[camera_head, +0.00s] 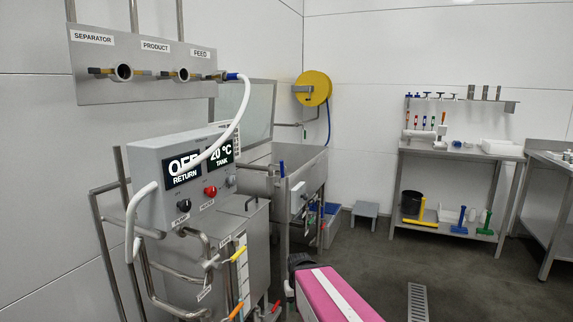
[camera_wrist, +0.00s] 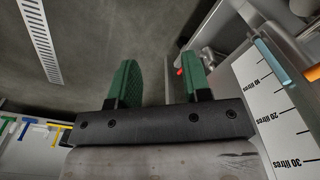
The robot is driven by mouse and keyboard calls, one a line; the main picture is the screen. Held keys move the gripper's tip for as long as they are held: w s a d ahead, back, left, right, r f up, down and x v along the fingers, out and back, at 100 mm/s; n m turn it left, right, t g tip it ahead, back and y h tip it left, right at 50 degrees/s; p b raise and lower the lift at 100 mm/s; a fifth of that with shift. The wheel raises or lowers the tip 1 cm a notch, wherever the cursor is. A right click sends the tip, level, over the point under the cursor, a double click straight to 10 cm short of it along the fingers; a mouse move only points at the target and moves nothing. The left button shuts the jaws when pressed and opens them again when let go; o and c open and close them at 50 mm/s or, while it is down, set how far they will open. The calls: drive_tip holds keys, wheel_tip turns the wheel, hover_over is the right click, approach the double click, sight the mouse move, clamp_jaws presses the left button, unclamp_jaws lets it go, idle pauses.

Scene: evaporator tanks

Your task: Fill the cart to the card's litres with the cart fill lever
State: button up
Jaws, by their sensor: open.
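My gripper (camera_wrist: 160,82) is open and empty in the wrist view, with its two green fingers apart above the floor. To its right is a white litre scale (camera_wrist: 277,115) marked 10, 20 and 30 litres. A light-blue bar (camera_wrist: 275,62) and an orange handle end (camera_wrist: 313,73) cross beside the scale. In the head view the scale (camera_head: 243,275) stands on the front of a steel tank (camera_head: 258,240). A yellow handle (camera_head: 238,255) and an orange handle (camera_head: 236,312) are beside it. I cannot tell which one is the cart fill lever. No card's litres are readable.
A control box (camera_head: 180,175) reads OFF return and 20 °C tank. A white hose (camera_head: 240,110) runs from the feed port. A steel sink (camera_head: 300,165) stands behind. A workbench (camera_head: 450,152) is at the back right. Floor around the drain grate (camera_head: 418,300) is clear.

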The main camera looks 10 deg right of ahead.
drive_tip(key=w+r+t, duration=0.6)
drive_tip(key=w+r, duration=0.3)
drive_tip(key=w, duration=0.4)
drive_tip(key=n+t, duration=0.1)
drive_tip(key=t, duration=1.1)
approach(282, 165)
drive_tip(key=w, duration=1.2)
drive_tip(key=shift+w+r, duration=0.15)
drive_tip(key=shift+w, duration=0.25)
clamp_jaws()
